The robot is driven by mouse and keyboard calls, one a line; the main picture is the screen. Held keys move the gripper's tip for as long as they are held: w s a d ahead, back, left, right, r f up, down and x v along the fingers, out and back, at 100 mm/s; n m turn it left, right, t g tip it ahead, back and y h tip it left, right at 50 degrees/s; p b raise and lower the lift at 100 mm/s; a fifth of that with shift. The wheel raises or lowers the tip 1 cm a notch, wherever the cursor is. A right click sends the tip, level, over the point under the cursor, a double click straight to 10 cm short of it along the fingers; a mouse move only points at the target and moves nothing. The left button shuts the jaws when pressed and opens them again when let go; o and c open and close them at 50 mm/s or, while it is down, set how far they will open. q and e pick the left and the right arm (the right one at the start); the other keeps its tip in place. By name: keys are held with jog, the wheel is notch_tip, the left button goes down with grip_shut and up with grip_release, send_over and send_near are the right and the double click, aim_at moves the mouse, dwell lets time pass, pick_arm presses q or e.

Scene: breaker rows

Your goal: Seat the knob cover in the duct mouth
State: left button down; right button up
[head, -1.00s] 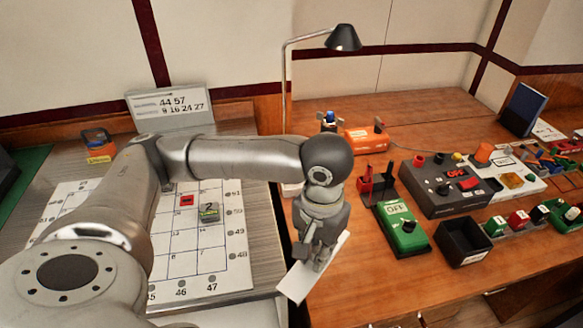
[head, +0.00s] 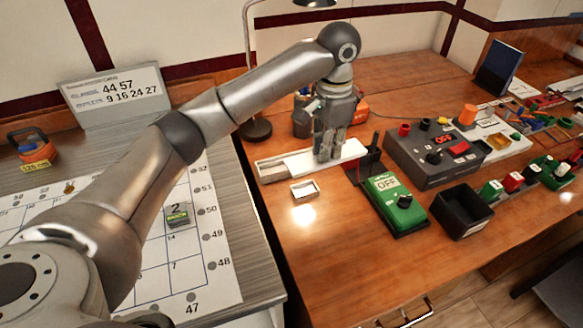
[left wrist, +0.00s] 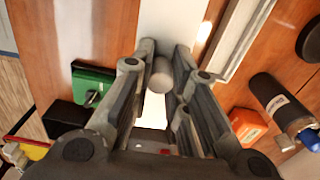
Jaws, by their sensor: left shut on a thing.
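My left gripper (head: 327,152) is shut on the knob (left wrist: 160,74) of the knob cover, a long flat white strip (head: 350,151). The strip lies crosswise below the fingers in the head view. In the left wrist view the white strip (left wrist: 166,25) shows above and below the knob. A pale grey duct (head: 271,170) with a raised rim lies at the strip's left end; the strip hides part of it. The left wrist view shows what looks like the duct (left wrist: 236,40) right of the strip, at a slant to it. I cannot tell whether they touch. My right gripper is out of view.
A small white-rimmed frame (head: 305,190) lies in front of the strip. A green OFF box (head: 395,203), a black bin (head: 462,214) and a dark control panel (head: 435,152) stand to the right. An orange box (head: 362,107) is behind. The front wood is clear.

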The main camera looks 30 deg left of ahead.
aim_at(273, 169)
pick_arm(q)
jog(key=shift+w+f+m, duration=0.1)
jog(key=shift+w+m, duration=0.2)
jog(key=shift+w, duration=0.15)
jog(key=w+a+f, duration=0.2)
jog(key=a+f, duration=0.1)
jog(key=a, duration=0.1)
jog(key=w+a+f, duration=0.2)
jog(key=a+f, duration=0.1)
jog(key=w+a+f, duration=0.2)
jog(key=a+f, duration=0.1)
jog(key=a, duration=0.1)
jog(key=shift+a, duration=0.35)
jog(key=shift+w+a+f, duration=0.15)
jog(key=shift+a+f, duration=0.25)
jog(key=shift+f, duration=1.55)
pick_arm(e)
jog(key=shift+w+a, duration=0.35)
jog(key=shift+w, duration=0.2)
pick_arm(q)
jog(key=shift+f, duration=0.1)
jog(key=c, duration=1.7)
grip_release()
jog(key=shift+c, duration=0.2)
jog(key=o, duration=0.3)
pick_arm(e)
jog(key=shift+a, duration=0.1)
